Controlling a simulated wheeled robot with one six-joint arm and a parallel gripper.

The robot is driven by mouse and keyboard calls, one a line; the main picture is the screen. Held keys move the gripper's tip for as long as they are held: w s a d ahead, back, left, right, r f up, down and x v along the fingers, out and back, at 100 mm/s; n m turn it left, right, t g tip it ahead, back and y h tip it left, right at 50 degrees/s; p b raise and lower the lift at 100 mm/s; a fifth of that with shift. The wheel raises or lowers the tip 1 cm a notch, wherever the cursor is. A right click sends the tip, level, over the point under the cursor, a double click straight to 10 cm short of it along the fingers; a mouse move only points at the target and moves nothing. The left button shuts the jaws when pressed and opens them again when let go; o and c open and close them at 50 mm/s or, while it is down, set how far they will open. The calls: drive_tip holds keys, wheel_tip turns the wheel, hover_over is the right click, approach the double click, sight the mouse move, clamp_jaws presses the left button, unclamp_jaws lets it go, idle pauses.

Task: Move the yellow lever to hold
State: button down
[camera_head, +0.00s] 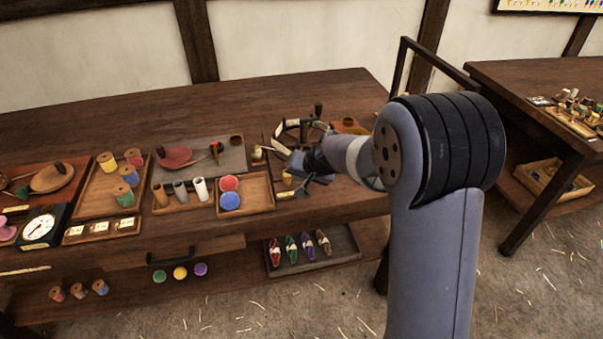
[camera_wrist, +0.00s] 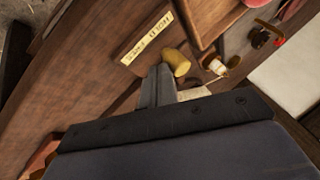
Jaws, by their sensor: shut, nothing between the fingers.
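The yellow lever shows its rounded knob (camera_wrist: 175,62) in the wrist view, beside a cream label (camera_wrist: 147,38) reading HOLD and FREE. In the head view the knob (camera_head: 287,178) is a small yellow spot at the bench's front, with the label (camera_head: 286,195) below it. My gripper (camera_wrist: 160,72) is shut and empty, its fingertips right beside the knob; I cannot tell whether they touch it. The lever's base is hidden behind my gripper, and I cannot tell which word it stands at. In the head view my gripper (camera_head: 302,172) is small and dark over the bench.
A wooden tray (camera_head: 267,208) with red and blue balls stands left of my gripper. A wooden winder with dark handles (camera_head: 318,110) stands behind it. Spools and a dial (camera_head: 40,228) are farther left. A lower shelf tray (camera_head: 349,254) holds coloured bundles.

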drive_tip(key=shift+s+a+r+m+t+h+p, duration=0.15)
drive_tip(key=shift+s+a+m+t+h+p, duration=0.2)
drive_tip(key=shift+a+m+p, duration=0.35)
drive_tip(key=shift+s+a, duration=0.15)
drive_tip(key=shift+a, duration=0.35)
drive_tip(key=shift+a, duration=0.1)
drive_tip(key=shift+f, duration=0.2)
